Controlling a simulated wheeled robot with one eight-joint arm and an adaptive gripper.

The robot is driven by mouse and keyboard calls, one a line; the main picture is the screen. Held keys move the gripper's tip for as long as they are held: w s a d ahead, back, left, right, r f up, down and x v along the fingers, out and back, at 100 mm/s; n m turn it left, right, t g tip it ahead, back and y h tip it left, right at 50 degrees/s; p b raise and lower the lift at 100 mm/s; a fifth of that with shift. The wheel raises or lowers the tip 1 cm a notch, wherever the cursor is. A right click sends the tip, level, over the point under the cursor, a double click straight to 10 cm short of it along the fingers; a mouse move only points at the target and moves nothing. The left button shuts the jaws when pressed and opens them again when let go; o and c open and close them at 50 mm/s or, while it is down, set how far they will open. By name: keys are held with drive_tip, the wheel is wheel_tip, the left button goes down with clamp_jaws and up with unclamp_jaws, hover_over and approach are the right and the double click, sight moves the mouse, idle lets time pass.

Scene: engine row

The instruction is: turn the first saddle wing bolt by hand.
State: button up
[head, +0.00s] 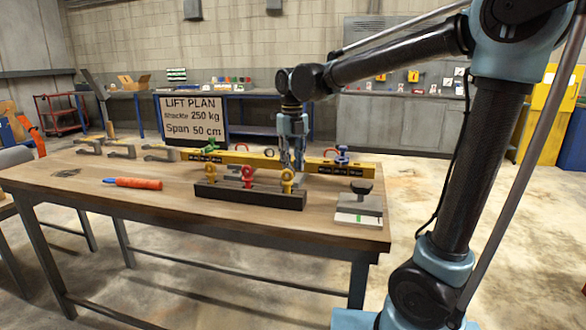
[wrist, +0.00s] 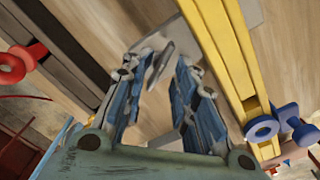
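A yellow beam (head: 240,158) lies along the table, with a green fitting (head: 211,144) near its left end and a blue and red fitting (head: 341,155) near its right end. Which one is the first saddle, and its wing bolt, I cannot tell. My gripper (head: 292,165) points down by the beam, between these fittings and nearer the right one. In the wrist view the gripper (wrist: 164,68) has its fingers apart. A blurred grey shape (wrist: 160,45) shows at the fingertips; I cannot tell what it is. The beam (wrist: 228,60) and a blue ring (wrist: 262,128) are right of the fingers.
A dark rack (head: 232,194) with red and yellow shackles stands in front of the beam. A grey block with a black knob (head: 361,188) is at right. An orange-handled tool (head: 138,183) and grey clamps (head: 120,150) lie at left. The front left tabletop is clear.

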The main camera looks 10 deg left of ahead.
wheel_tip(320, 180, up, 10)
idle(0.4)
drive_tip(key=shift+r, duration=0.1)
